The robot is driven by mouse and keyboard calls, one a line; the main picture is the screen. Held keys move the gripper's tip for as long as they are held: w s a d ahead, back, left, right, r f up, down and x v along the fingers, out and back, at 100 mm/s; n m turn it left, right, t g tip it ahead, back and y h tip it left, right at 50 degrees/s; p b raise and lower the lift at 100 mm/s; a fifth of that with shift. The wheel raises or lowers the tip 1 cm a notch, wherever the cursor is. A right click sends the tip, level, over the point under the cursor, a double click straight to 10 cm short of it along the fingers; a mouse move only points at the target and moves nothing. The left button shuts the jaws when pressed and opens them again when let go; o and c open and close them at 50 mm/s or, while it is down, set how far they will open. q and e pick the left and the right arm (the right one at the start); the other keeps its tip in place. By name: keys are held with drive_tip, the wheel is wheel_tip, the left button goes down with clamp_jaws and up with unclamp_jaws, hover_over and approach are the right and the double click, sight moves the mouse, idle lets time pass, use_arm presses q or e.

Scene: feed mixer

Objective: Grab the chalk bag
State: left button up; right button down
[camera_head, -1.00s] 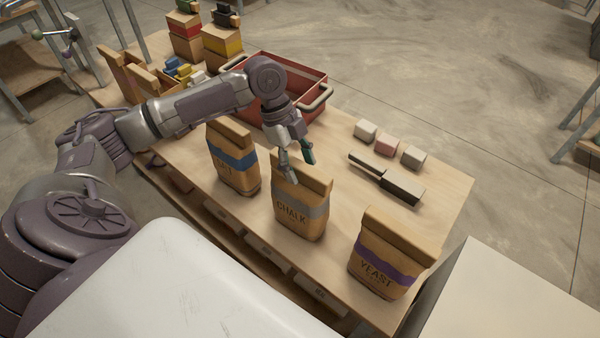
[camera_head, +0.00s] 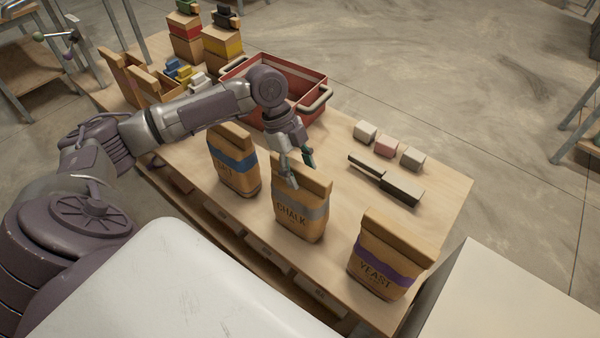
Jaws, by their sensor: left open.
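The chalk bag (camera_head: 302,215) is a brown paper bag with a grey band and the word CHALK. It stands upright on the wooden table (camera_head: 328,268), between a blue-banded bag and the yeast bag. My left gripper (camera_head: 300,174) is open at the top of the chalk bag, with its fingers pointing down near the folded upper edge. I cannot tell whether the fingers touch the bag. My right gripper is not in view.
The blue-banded bag (camera_head: 234,162) stands close on the left, and the purple-banded yeast bag (camera_head: 387,258) on the right. A red crate (camera_head: 313,110) is behind my left wrist. A dark-handled brush (camera_head: 390,182) and three small blocks (camera_head: 387,145) lie behind right.

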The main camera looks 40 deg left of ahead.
use_arm(q)
clamp_jaws()
drive_tip(key=shift+w+r, duration=0.1)
idle(0.4)
